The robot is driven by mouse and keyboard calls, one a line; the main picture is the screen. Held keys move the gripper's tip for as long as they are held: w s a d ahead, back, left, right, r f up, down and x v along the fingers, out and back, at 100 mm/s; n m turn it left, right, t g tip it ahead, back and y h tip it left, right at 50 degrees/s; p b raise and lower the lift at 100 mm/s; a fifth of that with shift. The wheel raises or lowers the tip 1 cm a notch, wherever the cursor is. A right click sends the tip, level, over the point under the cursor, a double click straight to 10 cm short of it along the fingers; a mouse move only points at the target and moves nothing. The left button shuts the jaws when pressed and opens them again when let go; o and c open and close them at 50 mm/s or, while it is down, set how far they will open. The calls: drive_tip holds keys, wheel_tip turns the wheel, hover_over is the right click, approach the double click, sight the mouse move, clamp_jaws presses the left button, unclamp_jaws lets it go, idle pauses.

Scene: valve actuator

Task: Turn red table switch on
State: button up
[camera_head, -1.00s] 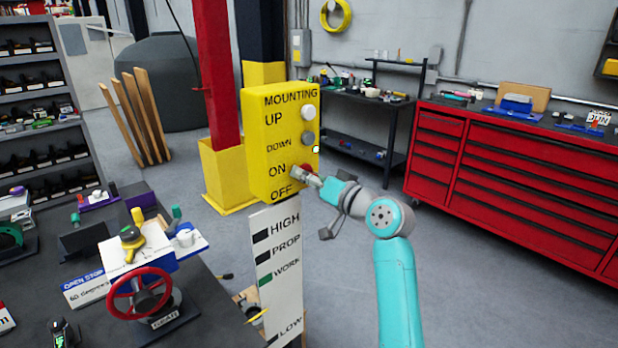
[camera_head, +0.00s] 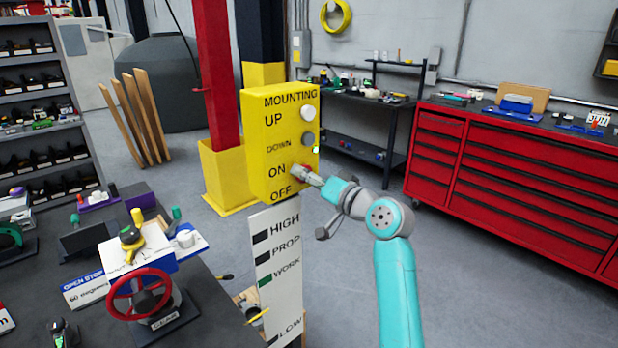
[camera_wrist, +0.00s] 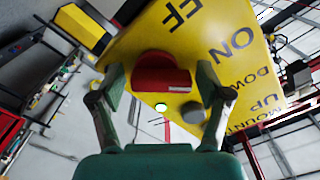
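The yellow control box (camera_head: 258,140) is marked MOUNTING, UP, DOWN, ON and OFF. In the wrist view, the red switch (camera_wrist: 160,70) projects from the yellow face near the ON and OFF lettering. My gripper (camera_head: 298,170) is at the switch beside ON in the head view and hides most of it. In the wrist view, my fingers are spread on either side of the red switch, with a visible gap at each side.
A white button (camera_head: 308,112) and a grey button (camera_head: 308,139) sit above the switch. The box stands on a white labelled post (camera_head: 265,225). A table with a red handwheel (camera_head: 138,296) is at the left, and a red drawer cabinet (camera_head: 520,175) is at the right.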

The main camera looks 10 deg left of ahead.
idle(0.3)
drive_tip(key=v, duration=1.2)
drive_tip(key=s+d+f+m+t+h, duration=0.1)
drive_tip(key=s+d+f+m+h, duration=0.2)
drive_tip(key=f, duration=0.6)
drive_tip(key=s+d+f+t+h, duration=0.2)
drive_tip(key=s+d+f, duration=0.25)
drive_tip(key=f, duration=0.45)
drive_tip(key=s+d+f+m+t+h, duration=0.1)
drive_tip(key=s+d+f+m+h, duration=0.15)
drive_tip(key=s+f, duration=0.45)
drive_tip(key=s+d+f+h, duration=0.4)
drive_tip(key=s+d+f, duration=0.2)
drive_tip(key=s+f, duration=0.6)
drive_tip(key=s+d+r+n+h, duration=0.1)
drive_tip(key=s+r, duration=0.1)
drive_tip(key=s, duration=0.7)
drive_tip(key=s+d+r+n, duration=0.1)
drive_tip(key=s+d+r, duration=0.1)
drive_tip(key=s, duration=0.8)
drive_tip(key=s+d+r+n+h, duration=0.1)
drive_tip(key=s+d+r, duration=0.1)
drive_tip(key=s, duration=0.8)
drive_tip(key=shift+r+h, duration=0.35)
drive_tip(key=shift+r, duration=0.4)
